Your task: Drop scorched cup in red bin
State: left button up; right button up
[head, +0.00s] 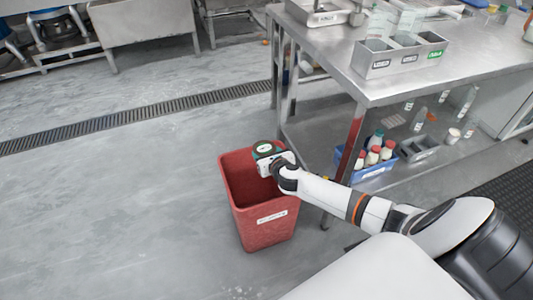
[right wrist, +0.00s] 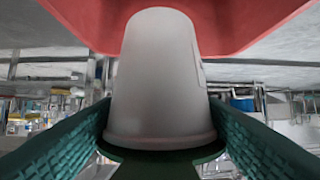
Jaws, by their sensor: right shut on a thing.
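The red bin (head: 262,225) stands on the floor left of the steel table, its open top facing up. My right gripper (head: 267,152) is over the bin's mouth, near the back right rim. It is shut on a pale grey cup (right wrist: 160,80). In the right wrist view the green fingers (right wrist: 160,130) press on both sides of the cup near its wide end, and the bin's red wall (right wrist: 240,20) fills the top. In the head view the gripper hides most of the cup; scorch marks cannot be made out. My left gripper is out of view.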

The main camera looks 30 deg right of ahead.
jog(key=shift+f+b, duration=0.85)
jog(key=shift+f, duration=0.05)
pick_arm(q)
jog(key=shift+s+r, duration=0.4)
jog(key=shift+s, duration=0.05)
pick_arm(e)
jog(key=shift+f, duration=0.2)
jog(key=o, duration=1.4)
jog(key=shift+o, duration=0.2)
